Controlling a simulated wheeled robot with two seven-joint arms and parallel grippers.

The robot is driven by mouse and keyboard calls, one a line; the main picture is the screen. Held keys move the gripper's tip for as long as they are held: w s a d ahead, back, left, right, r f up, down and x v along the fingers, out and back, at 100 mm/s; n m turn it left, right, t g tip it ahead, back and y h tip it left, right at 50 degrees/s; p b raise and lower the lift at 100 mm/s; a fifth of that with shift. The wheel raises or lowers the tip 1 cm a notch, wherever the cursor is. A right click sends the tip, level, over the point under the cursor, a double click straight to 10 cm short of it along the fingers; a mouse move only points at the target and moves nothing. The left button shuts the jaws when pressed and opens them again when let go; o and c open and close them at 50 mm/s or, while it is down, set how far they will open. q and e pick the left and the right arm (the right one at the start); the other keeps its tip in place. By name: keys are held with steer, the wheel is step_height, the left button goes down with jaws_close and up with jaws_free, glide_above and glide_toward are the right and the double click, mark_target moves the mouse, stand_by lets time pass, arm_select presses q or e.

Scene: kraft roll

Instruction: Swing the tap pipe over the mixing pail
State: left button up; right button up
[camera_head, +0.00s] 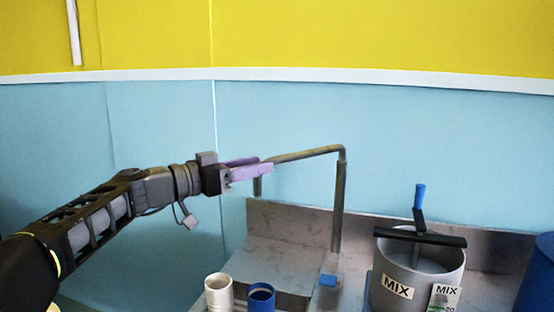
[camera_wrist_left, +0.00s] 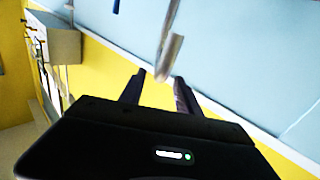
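The tap pipe (camera_head: 308,153) is a grey tube. My left gripper (camera_head: 268,166), with purple fingers, is at the spout end of the pipe. In the left wrist view the fingers (camera_wrist_left: 160,82) stand apart, with the pipe's end (camera_wrist_left: 168,58) at the gap between their tips; contact cannot be told. The grey mixing pail (camera_head: 389,270), labelled MIX, stands right of the post. The spout is left of the pail. My right gripper is not in view.
A white cup (camera_head: 219,293) and a blue cup (camera_head: 261,298) stand below the spout. A black bar with a blue-handled crank (camera_head: 419,200) lies across the pail's top. A blue container (camera_head: 540,275) stands at the far right. The air between spout and post is clear.

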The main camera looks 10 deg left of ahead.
mark_target(276, 160)
arm_select(q)
steer(key=p+x, duration=0.2)
steer(key=x, duration=0.3)
steer(key=shift+d+r, duration=0.1)
steer(key=shift+d, duration=0.05)
steer(key=shift+w+d, duration=0.2)
steer(key=shift+w, duration=0.15)
steer(key=shift+c, duration=0.4)
jaws_close()
stand_by(0.5)
